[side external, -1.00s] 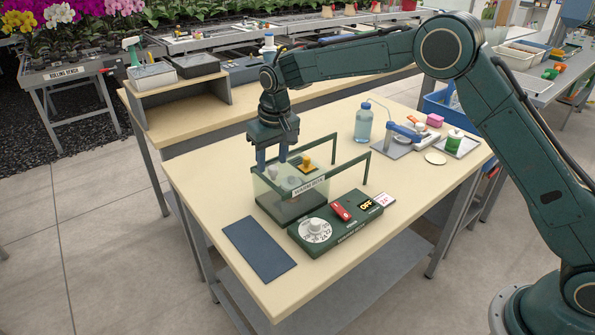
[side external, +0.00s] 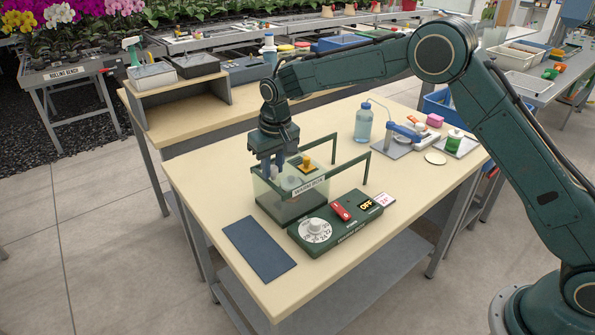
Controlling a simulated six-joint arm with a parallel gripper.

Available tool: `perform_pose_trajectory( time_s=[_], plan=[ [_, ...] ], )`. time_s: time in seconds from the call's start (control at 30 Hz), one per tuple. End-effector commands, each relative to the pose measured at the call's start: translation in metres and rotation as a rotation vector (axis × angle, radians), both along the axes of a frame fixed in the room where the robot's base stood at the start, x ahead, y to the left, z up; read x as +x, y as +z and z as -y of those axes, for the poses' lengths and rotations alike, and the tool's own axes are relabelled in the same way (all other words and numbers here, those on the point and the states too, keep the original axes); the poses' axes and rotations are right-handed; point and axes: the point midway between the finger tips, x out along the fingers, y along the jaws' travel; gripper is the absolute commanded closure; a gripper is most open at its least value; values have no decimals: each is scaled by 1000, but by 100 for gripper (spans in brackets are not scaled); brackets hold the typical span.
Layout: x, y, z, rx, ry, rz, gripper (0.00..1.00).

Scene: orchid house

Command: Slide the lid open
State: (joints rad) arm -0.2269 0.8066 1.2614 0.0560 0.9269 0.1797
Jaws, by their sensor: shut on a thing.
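The clear box (side external: 275,205) stands on the wooden bench with green rails running back to the right. Its see-through lid (side external: 318,177) lies across the top, with a yellow-orange knob (side external: 307,163) near the far side. My gripper (side external: 274,175) points straight down at the lid's left end, to the left of the yellow knob. Its fingers are shut on a part of the lid, and the exact grip is small and partly hidden. Pale items inside the box are blurred by its wall.
A green control box (side external: 335,225) with a dial and red switch stands in front of the box. A dark blue mat (side external: 258,249) lies at front left. A blue bottle (side external: 363,122) and small tools on a grey tray (side external: 391,147) stand at the back right.

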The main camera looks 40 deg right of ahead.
Motion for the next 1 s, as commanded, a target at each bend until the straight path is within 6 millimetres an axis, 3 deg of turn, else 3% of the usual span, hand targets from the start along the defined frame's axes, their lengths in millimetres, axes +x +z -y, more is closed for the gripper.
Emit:
perform_pose_trajectory(
  time_s=[1.0],
  plan=[
    [1, 0, 44, 0, -2, 1, 86]
  ],
)
